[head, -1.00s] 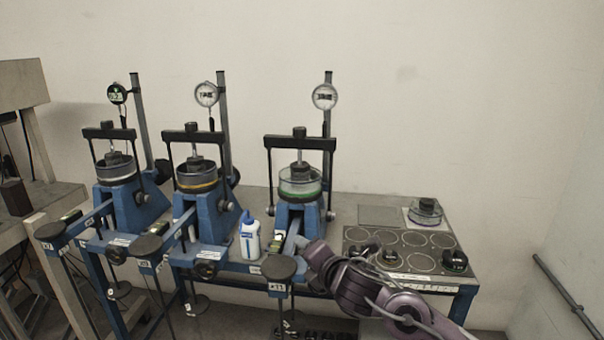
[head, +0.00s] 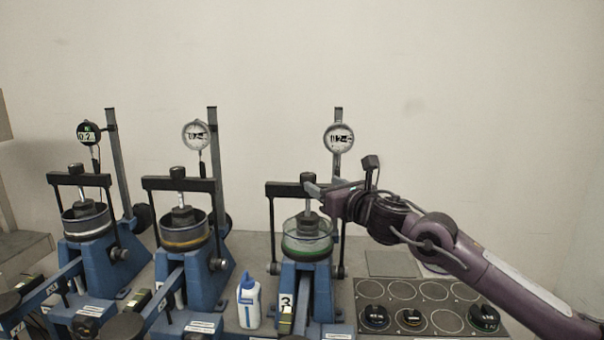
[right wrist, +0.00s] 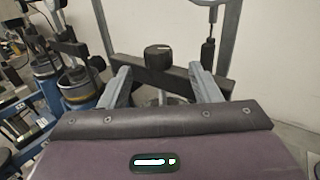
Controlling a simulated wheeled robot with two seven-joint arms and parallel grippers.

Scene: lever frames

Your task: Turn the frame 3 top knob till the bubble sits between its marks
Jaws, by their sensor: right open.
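Frame 3 is the rightmost blue lever frame (head: 312,290), marked 3. Its dark top knob (head: 307,178) stands above the black crossbar, over a green-ringed clear cell (head: 307,240). In the right wrist view the knob (right wrist: 159,55) stands upright with a pale line on its top. My right gripper (head: 322,188) comes in from the right at knob height. Its grey fingers (right wrist: 159,72) are open, one on each side of the knob, with gaps showing. A small level vial (head: 287,318) sits on frame 3's lever; its bubble is too small to make out. My left gripper is out of view.
Two similar frames (head: 185,265) (head: 92,255) stand to the left. A white bottle with a blue cap (head: 248,300) stands beside frame 3. A ringed board (head: 418,292) with several dark weights lies at right. Frame 3's dial gauge (head: 339,138) rises behind the knob.

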